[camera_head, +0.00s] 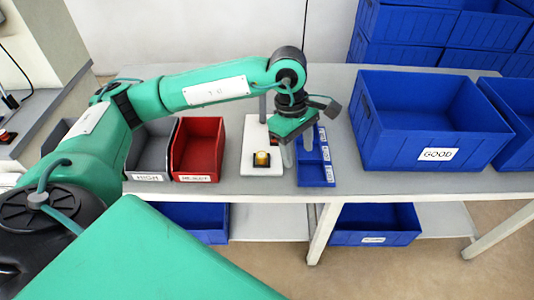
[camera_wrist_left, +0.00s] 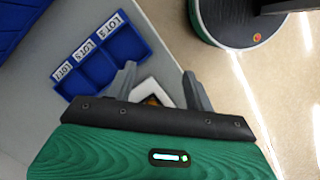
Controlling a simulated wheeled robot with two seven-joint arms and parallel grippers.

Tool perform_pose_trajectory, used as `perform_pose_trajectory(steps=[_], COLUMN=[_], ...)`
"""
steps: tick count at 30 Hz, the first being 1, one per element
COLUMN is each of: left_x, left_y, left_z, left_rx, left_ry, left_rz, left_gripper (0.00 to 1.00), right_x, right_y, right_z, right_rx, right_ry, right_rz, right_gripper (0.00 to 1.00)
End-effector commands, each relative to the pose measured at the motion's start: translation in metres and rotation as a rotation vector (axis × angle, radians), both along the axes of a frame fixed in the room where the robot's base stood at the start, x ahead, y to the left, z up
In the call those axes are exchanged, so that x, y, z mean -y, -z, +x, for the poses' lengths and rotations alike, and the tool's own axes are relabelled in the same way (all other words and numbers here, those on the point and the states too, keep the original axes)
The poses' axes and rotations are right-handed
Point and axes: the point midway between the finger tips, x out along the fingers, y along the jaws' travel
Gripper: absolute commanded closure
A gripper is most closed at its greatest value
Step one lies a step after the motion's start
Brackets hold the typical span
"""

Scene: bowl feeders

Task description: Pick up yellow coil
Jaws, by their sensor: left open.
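My right gripper is not in view.
A red bin (camera_head: 198,150) and a grey bin (camera_head: 150,149) stand left of the fixture. A large blue bin labelled GOOD (camera_head: 425,125) stands to the right. The LOT tray (camera_wrist_left: 101,55) looks empty in the left wrist view. Blue crates (camera_head: 440,35) are stacked behind.

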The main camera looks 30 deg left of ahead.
Motion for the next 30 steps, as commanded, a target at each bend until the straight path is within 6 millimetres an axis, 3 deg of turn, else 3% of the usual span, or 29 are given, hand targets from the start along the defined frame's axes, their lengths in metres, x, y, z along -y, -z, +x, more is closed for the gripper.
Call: perform_pose_trajectory(steps=[1, 3, 8, 11, 21, 30], left_x=[-0.024, -0.051, -0.084, -0.09, -0.099, -0.105], left_y=[-0.006, -0.014, -0.025, -0.02, 0.042, 0.066], left_z=[0.007, 0.013, 0.017, 0.017, 0.018, 0.017], left_rx=[0.029, 0.052, 0.07, 0.068, 0.067, 0.067], left_ry=[-0.001, -0.004, -0.014, -0.016, -0.015, -0.016], left_rz=[0.098, 0.21, 0.35, 0.372, 0.37, 0.37], left_gripper=[0.46, 0.46, 0.46, 0.46, 0.46, 0.46], right_x=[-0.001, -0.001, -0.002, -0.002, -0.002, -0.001], right_y=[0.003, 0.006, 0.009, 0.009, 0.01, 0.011], right_z=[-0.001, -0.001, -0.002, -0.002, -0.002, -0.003], right_rx=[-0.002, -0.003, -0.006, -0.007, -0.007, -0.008], right_ry=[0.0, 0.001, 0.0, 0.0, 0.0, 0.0], right_rz=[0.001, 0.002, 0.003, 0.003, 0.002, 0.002], right_gripper=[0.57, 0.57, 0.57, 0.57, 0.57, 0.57])
